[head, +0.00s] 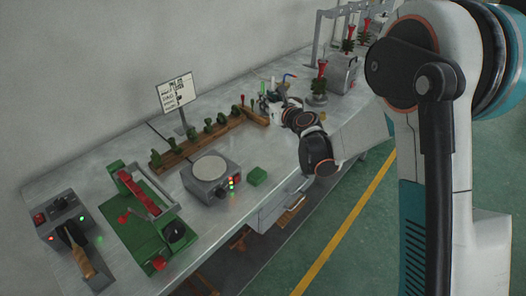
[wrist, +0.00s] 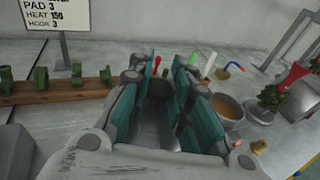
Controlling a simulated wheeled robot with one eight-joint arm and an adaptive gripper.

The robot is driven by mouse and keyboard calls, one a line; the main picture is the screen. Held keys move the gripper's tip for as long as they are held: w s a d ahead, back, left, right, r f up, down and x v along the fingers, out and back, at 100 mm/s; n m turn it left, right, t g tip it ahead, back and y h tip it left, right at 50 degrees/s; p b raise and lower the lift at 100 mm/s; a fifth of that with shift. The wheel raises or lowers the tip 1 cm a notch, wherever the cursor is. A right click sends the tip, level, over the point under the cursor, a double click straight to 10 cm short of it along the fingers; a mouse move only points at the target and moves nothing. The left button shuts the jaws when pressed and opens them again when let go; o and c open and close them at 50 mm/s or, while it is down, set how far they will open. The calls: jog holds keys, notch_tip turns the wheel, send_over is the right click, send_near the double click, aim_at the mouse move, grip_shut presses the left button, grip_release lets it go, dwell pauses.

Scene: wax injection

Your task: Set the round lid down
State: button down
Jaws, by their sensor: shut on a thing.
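My gripper (wrist: 157,92) reaches over the far part of the bench, its two teal finger pads facing each other. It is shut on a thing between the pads. A dark rounded piece (wrist: 158,88) shows there, which looks like part of the round lid; the rest is hidden by the fingers. In the head view my gripper (head: 284,92) is small and partly behind its own wrist, and the lid cannot be made out. An open round pot (wrist: 229,106) with brown contents stands just right of the fingers.
A sign (head: 175,92) and a wooden rail (head: 208,139) with green pieces stand left of my gripper. A grey box with a round plate (head: 210,168) and a green clamp (head: 140,210) are nearer. Bottles and a red-and-green tree (wrist: 270,97) stand close on the right.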

aim_at(267, 149)
notch_tip(267, 149, down, 18)
jog(key=b, duration=0.5)
jog(key=shift+w+f+b, duration=0.1)
jog(key=shift+f+b, duration=0.05)
jog(key=shift+b, duration=0.25)
jog(key=shift+f, duration=0.1)
jog(key=c, duration=1.4)
grip_release()
jog(key=shift+s+d+r, duration=0.2)
jog(key=shift+s, duration=0.05)
jog(key=v, duration=0.6)
jog(key=b+v, duration=0.1)
jog(key=v, duration=0.2)
jog(key=shift+s+d+f, duration=0.1)
jog(key=shift+s+f, duration=0.1)
jog(key=shift+f, duration=0.05)
jog(key=shift+b+v, duration=0.6)
jog(key=shift+v, duration=0.4)
